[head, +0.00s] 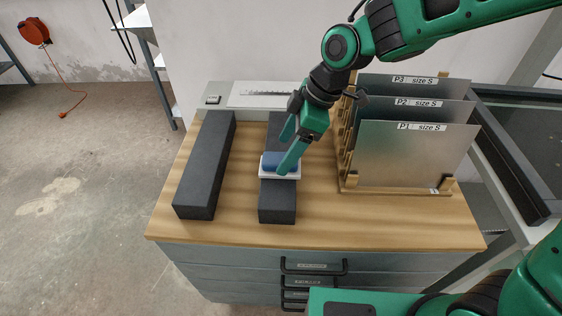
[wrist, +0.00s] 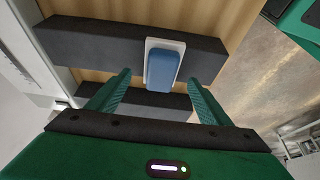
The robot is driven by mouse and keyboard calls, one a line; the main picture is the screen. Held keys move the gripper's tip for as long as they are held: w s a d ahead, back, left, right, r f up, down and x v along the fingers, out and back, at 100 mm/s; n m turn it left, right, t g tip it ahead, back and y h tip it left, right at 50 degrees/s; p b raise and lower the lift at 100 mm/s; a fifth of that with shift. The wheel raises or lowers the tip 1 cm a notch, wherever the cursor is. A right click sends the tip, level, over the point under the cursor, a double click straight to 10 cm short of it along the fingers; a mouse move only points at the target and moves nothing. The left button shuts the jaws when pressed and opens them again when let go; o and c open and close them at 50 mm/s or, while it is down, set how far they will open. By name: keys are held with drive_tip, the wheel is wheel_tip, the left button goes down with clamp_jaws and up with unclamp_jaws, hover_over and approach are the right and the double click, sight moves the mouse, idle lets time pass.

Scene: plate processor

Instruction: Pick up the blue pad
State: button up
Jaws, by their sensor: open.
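The blue pad (wrist: 163,69) is a rounded blue block on a thin white plate (wrist: 151,47). In the head view the blue pad (head: 271,160) and white plate (head: 279,174) lie across the middle of the right dark block (head: 277,205). My gripper (wrist: 160,80) is open, one finger on each side of the blue pad, with gaps showing on both sides. In the head view my gripper (head: 283,152) reaches down over the pad from the upper right, and one finger hides part of it. Contact with the pad cannot be told.
A second long dark block (head: 207,165) lies to the left on the wooden tabletop (head: 330,225). A wooden rack (head: 395,190) with upright metal plates labelled P1 (head: 410,155), P2 (head: 440,112) and P3 (head: 445,88) stands close on the right. Bare tabletop lies between the blocks.

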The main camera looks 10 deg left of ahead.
sight(281, 158)
drive_tip(key=shift+x, duration=2)
drive_tip(key=shift+c, duration=0.6)
drive_tip(key=c, duration=1.2)
drive_tip(key=shift+o, duration=0.2)
drive_tip(key=shift+r, duration=0.1)
drive_tip(key=shift+r, duration=0.55)
drive_tip(key=r, duration=0.2)
drive_tip(key=s+r, duration=0.1)
drive_tip(key=shift+s+a+r, duration=0.1)
drive_tip(key=shift+a+r, duration=0.2)
drive_tip(key=shift+r, duration=0.1)
drive_tip(key=s+a+r, duration=0.5)
drive_tip(key=s+r, duration=0.1)
drive_tip(key=s, duration=0.2)
drive_tip(key=shift+s+a, duration=0.3)
drive_tip(key=shift+a, duration=0.05)
